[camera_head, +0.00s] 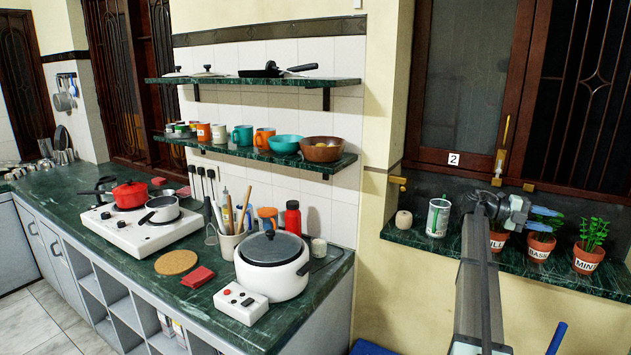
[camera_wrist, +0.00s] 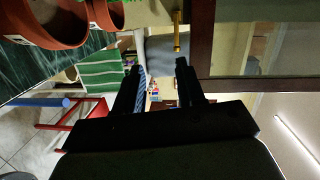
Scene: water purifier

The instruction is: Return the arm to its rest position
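My arm (camera_head: 482,265) rises on the right side of the head view, in front of the window sill. Its wrist end (camera_head: 512,209) is bent to the right, at the height of the potted herbs and overlapping them in the picture. In the wrist view, the two dark fingers of my gripper (camera_wrist: 156,70) stand apart with a clear gap. Only the distant room shows between them, and nothing is held.
Behind the arm, the green sill (camera_head: 405,236) holds a white-and-green can (camera_head: 438,217), a basil pot (camera_head: 540,246) and a mint pot (camera_head: 587,259). Terracotta pots (camera_wrist: 45,22) show close by in the wrist view. The counter with a white cooker (camera_head: 272,266) lies left.

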